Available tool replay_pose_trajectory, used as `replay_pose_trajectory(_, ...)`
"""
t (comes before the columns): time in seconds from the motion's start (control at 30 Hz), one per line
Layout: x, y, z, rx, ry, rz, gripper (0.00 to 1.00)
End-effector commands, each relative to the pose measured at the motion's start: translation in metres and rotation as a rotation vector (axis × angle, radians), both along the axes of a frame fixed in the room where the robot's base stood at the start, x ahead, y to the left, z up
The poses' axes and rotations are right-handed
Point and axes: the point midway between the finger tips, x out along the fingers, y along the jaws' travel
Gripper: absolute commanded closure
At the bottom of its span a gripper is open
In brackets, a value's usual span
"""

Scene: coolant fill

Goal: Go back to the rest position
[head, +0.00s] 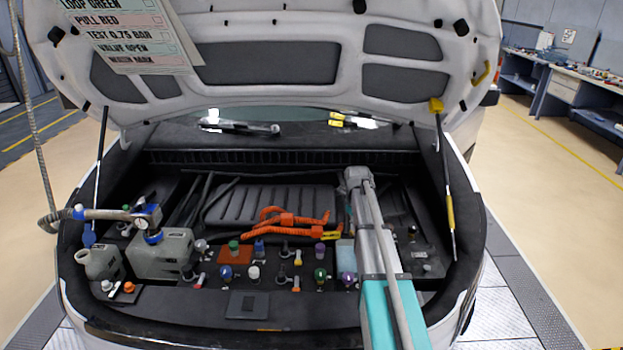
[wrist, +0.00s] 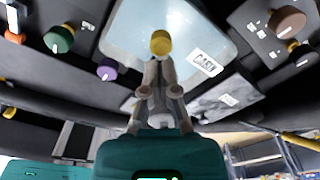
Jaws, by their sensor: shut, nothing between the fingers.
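My gripper (wrist: 160,75) shows in the wrist view with its fingers together and nothing between them. I cannot tell whether the tips touch the cap. In the head view my arm reaches from the lower right into the engine bay. The pale blue tank (head: 345,252) shows partly there, beside my arm. My gripper is hidden behind the arm in that view.
The open hood (head: 270,50) hangs above my arm, held by struts at both sides.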

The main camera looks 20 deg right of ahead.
Motion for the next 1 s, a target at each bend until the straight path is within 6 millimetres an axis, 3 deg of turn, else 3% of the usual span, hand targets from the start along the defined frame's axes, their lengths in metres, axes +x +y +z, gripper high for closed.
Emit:
replay_pose_trajectory(0.37, -0.011, 0.013, 0.0, 0.005, 0.0, 0.119, 1.0)
replay_pose_trajectory(1.0, -0.07, 0.078, 0.0, 0.037, 0.0, 0.862, 1.0)
